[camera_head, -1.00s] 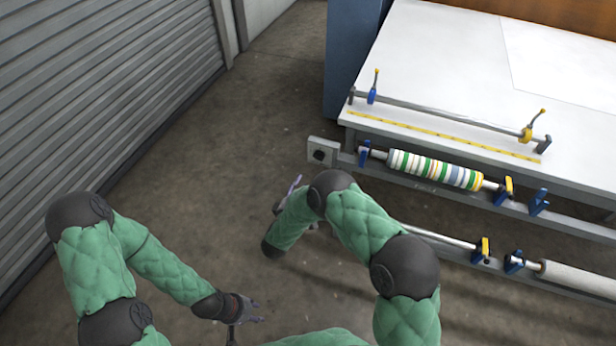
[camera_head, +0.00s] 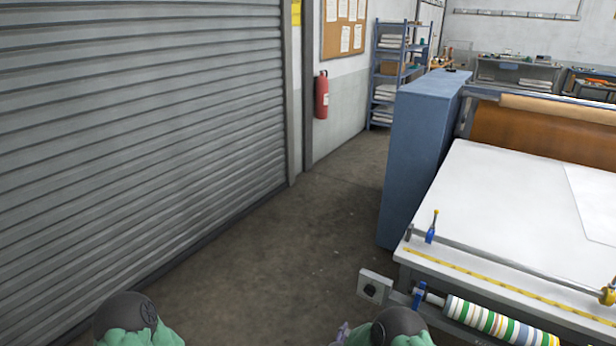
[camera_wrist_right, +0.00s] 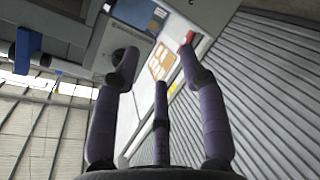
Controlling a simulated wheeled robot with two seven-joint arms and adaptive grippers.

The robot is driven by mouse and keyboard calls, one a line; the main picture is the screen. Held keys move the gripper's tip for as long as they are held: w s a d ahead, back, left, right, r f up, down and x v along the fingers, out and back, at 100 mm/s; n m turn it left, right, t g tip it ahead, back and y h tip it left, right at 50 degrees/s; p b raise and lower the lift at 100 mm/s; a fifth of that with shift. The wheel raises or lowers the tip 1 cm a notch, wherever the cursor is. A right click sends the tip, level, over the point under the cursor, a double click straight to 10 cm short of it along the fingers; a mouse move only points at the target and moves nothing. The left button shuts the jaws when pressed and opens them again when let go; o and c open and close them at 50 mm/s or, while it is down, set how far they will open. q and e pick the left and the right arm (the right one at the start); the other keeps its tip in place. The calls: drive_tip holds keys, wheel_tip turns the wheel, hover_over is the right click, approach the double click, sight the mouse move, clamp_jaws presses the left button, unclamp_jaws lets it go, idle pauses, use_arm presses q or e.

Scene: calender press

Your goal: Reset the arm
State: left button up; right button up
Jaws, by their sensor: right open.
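My right gripper (camera_wrist_right: 158,66) is open in the right wrist view, with its dark purple fingers spread and nothing between them. In the head view only a small purple part of it (camera_head: 343,332) shows at the bottom edge, beside the dark cap of my right arm (camera_head: 398,322). It is left of the press's front corner. The dark cap of my left arm (camera_head: 125,312) shows at the bottom left. My left gripper is out of the picture.
The press table (camera_head: 500,200) is at the right, with a striped roller (camera_head: 495,325) on its front rail. A grey end plate (camera_head: 375,287) juts out near my right arm. A blue cabinet (camera_head: 420,150) stands behind. A ribbed shutter (camera_head: 140,130) lines the left. The floor between is clear.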

drive_tip(key=s+a+f+m+g+y, duration=0.1)
drive_tip(key=s+f+m+g+y, duration=0.4)
drive_tip(key=s+f, duration=0.45)
drive_tip(key=s+a+m+g+y, duration=0.2)
drive_tip(key=s+m+g+y, duration=0.3)
drive_tip(key=s, duration=1.6)
drive_tip(key=g, duration=0.3)
drive_tip(key=shift+s+a+f, duration=0.15)
drive_tip(key=shift+s+f, duration=0.05)
drive_tip(key=shift+s, duration=0.15)
